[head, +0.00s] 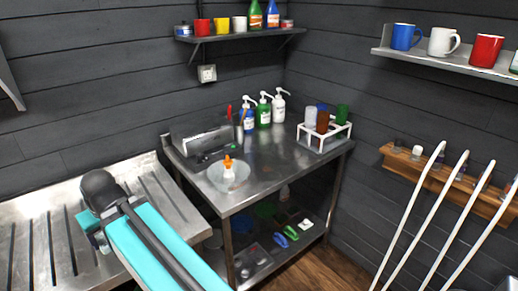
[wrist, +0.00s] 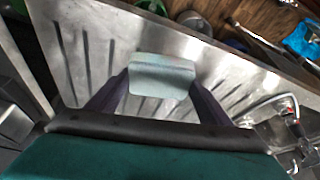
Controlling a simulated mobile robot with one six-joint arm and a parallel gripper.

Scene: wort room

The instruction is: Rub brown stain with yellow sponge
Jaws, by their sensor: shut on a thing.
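My gripper (wrist: 162,82) is shut on a pale grey-green block (wrist: 162,72), which sits between its two dark fingers in the wrist view. The block looks pale rather than yellow; I cannot tell for sure that it is the sponge. The gripper is over the grooved steel draining board (wrist: 85,50). Whether the block touches the board is unclear. In the head view my arm hides most of the gripper and part of the draining board (head: 35,225). I make out no brown stain and no clearly yellow sponge in either view.
A steel table (head: 270,185) stands right of the draining board, with a bowl holding an orange-tipped bottle (head: 229,166), pump bottles (head: 264,110) and a white rack (head: 324,137). White pipes (head: 425,200) stand at right. A tap (wrist: 280,110) shows in the wrist view.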

